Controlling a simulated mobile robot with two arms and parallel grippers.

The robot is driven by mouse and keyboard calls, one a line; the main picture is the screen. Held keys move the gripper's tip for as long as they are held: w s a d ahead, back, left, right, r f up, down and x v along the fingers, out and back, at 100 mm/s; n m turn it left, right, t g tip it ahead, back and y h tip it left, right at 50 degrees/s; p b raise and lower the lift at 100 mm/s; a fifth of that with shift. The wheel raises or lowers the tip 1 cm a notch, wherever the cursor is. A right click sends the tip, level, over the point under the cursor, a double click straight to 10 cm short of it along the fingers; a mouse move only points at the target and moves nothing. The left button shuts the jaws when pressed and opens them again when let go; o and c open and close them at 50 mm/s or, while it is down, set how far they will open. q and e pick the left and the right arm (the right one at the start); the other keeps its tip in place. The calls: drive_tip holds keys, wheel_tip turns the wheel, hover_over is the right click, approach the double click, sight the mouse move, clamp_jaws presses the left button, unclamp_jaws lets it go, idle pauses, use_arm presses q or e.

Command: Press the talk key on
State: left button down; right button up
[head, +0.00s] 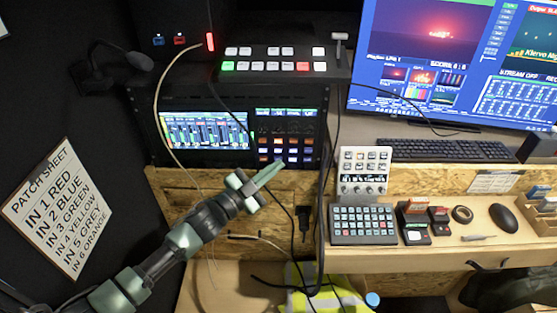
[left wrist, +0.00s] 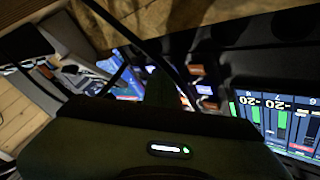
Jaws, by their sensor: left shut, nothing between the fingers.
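My left gripper (head: 274,170) is shut and empty. Its green fingertips point up and right, in front of the lower part of a rack panel's key block (head: 287,125). The keys are small, with orange, blue and white lit ones in rows. No readable label tells me which one is the talk key. I cannot tell whether the fingertips touch a key. In the left wrist view, the dark gripper body fills the lower middle, and lit orange keys (left wrist: 197,70) show just beyond it. My right gripper is not in view.
A rack screen with level meters (head: 205,131) is left of the keys. A video switcher (head: 272,60) stands above. Black cables (head: 330,190) hang right of the key block. A desk with a keypad (head: 363,224) lies right.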

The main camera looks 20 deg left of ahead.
use_arm(q)
drive_tip(key=shift+w, duration=0.25)
drive_tip(key=shift+s, duration=0.1)
idle(0.3)
drive_tip(key=shift+s+d+p, duration=0.15)
drive_tip(key=shift+s+p, duration=0.2)
drive_tip(key=shift+s, duration=0.25)
drive_tip(key=shift+s+d+p, duration=0.3)
drive_tip(key=shift+s+p, duration=0.1)
drive_tip(key=shift+s, duration=0.55)
drive_tip(key=shift+s+d+p, duration=0.25)
drive_tip(key=shift+s+p, duration=0.15)
drive_tip(key=shift+s, duration=0.55)
drive_tip(key=shift+s+d+p, duration=0.3)
drive_tip(key=shift+s+p, duration=0.1)
drive_tip(key=shift+s, duration=0.55)
